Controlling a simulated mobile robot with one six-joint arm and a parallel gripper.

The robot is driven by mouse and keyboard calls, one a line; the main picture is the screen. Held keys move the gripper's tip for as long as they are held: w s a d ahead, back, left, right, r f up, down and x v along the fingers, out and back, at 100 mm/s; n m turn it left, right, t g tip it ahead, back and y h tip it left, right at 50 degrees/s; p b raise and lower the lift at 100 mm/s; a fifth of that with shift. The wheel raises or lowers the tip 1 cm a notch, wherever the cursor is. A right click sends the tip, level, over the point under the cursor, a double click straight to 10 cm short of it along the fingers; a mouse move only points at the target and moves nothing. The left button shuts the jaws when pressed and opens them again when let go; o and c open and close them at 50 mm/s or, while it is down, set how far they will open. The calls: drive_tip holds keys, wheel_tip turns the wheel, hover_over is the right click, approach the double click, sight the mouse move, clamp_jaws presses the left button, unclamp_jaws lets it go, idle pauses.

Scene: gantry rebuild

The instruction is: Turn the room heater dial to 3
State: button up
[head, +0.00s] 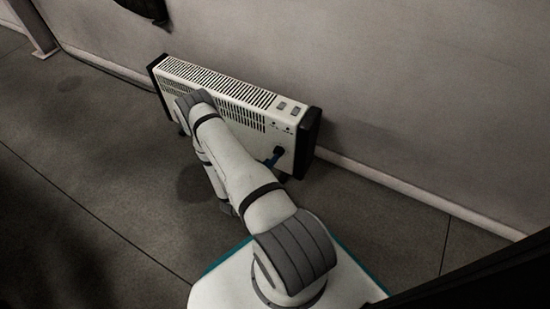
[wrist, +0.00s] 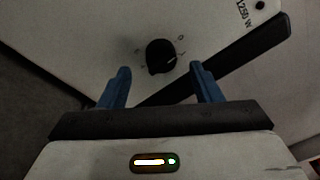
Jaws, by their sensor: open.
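The room heater (head: 215,95) is a white panel with black ends, standing on the floor against the wall. Its dial (wrist: 160,57) is a round black knob with a short light pointer line toward the right in the wrist view. Small marks ring the dial, too small to read surely. My gripper (wrist: 160,72) is open, its two blue fingers pointing at the heater face, one on each side of the dial and a little below it in that view. The fingers look apart from the knob. In the head view, my gripper (head: 271,161) is at the heater's right end, partly hidden by my arm.
A dark object (head: 145,8) hangs on the wall above. The floor (head: 80,180) at left is clear.

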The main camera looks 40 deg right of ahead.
sight(278, 153)
drive_tip(key=shift+b+x, duration=0.5)
drive_tip(key=shift+x, duration=1.35)
drive_tip(key=shift+c, duration=0.4)
drive_tip(key=c, duration=0.9)
